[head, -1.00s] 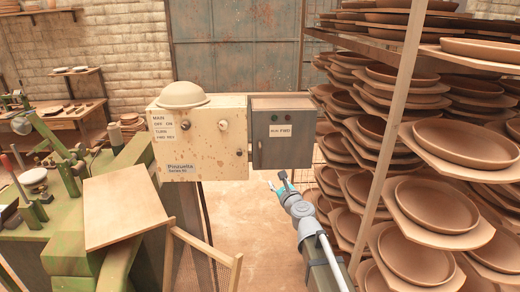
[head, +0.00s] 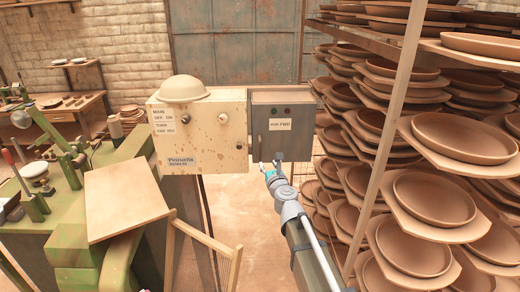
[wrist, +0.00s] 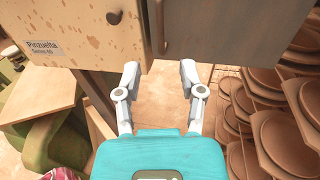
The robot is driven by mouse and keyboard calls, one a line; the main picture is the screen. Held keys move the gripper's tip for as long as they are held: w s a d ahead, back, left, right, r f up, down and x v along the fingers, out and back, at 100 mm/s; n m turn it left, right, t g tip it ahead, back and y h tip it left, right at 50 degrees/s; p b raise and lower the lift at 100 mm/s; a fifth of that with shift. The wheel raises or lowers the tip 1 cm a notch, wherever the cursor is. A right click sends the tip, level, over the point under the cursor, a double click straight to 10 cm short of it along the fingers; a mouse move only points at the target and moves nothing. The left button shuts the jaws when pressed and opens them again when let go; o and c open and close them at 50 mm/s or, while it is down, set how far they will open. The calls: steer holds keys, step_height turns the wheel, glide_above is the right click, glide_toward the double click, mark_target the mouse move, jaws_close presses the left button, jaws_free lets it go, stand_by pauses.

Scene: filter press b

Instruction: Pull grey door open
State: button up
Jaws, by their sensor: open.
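The grey door (head: 275,145) is the front of a small box with a white label, fixed to the right of a spotted cream cabinet (head: 200,135). In the wrist view, the grey door (wrist: 225,28) fills the upper middle, with a dark vertical handle (wrist: 164,28) along its left edge. The door looks shut. My gripper (wrist: 159,70) is open and empty, its two fingers spread just below the handle and apart from it. In the head view, my gripper (head: 268,165) is at the bottom of the grey box.
Racks of brown clay plates (head: 430,205) stand close on the right, with a slanted metal post (head: 390,125) in front. A green machine (head: 95,215) with a tan board (head: 122,200) is at left. Bare floor shows below the boxes.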

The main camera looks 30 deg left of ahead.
mark_target(260, 149)
steer(key=x, duration=1.2)
steer(key=shift+w+a, duration=0.1)
steer(key=shift+w, duration=0.05)
jaws_close()
